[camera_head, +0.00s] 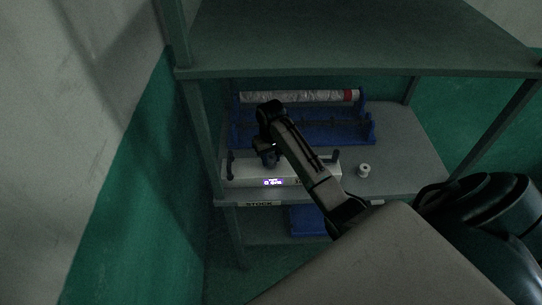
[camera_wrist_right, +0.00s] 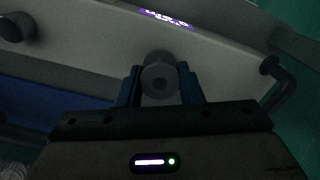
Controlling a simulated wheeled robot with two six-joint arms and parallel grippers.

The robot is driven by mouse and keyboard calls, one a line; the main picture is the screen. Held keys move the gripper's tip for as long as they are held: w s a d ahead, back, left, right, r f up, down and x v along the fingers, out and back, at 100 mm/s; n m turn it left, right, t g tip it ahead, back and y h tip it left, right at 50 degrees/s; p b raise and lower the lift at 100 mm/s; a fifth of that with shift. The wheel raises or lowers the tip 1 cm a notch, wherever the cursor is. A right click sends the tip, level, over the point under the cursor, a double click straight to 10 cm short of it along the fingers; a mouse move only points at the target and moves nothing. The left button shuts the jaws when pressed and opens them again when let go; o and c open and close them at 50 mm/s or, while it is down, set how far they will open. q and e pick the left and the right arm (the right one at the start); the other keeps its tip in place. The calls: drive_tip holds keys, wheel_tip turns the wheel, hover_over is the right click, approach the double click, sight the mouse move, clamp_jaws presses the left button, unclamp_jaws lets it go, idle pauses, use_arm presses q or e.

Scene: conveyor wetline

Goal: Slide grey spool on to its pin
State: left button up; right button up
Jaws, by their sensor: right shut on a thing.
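My right gripper (camera_head: 268,158) reaches over the pale device on the shelf in the head view. The spool is not clear in the head view. Dark upright posts stand at the device's left end (camera_head: 230,163) and right end (camera_head: 336,160); I cannot tell whether either is the spool's pin. The spool appears apart from both. My left gripper is out of view.
The pale device (camera_head: 240,176) has a lit display at its front. Behind it is a blue rack (camera_head: 355,132) with a silvery roll (camera_head: 300,97). A small whitish spool (camera_head: 364,170) stands to the right on the grey shelf (camera_head: 405,150). An upper shelf (camera_head: 350,45) hangs overhead.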

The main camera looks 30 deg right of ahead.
drive_tip(key=shift+f, duration=0.5)
drive_tip(key=o, duration=1.3)
drive_tip(key=shift+c, duration=0.2)
